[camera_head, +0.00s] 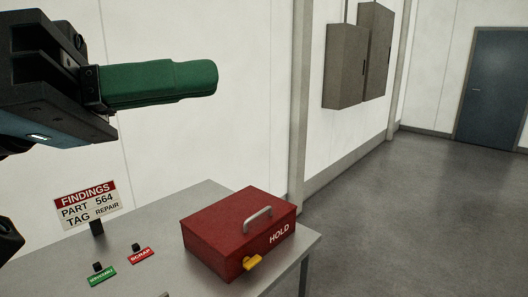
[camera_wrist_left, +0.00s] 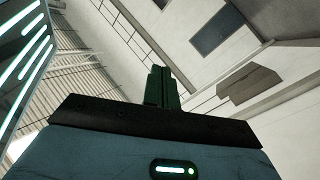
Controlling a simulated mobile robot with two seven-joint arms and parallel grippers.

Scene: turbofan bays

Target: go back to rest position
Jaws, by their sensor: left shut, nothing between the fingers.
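My left gripper (camera_head: 212,78) comes in from the upper left of the head view, raised above the table and pointing right. Its green fingers are pressed together with nothing between them. In the left wrist view the shut green fingers (camera_wrist_left: 161,86) point away toward the walls and ceiling. The gripper is apart from everything on the table. My right gripper does not show in either view.
A grey table (camera_head: 205,192) stands below. On it are a red HOLD box (camera_head: 235,232) with a yellow tag (camera_head: 252,262), a findings sign (camera_head: 88,204), and small SCRAP (camera_head: 140,255) and green (camera_head: 102,275) labels. Wall cabinets (camera_head: 345,65) and a blue door (camera_head: 492,85) stand beyond open floor.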

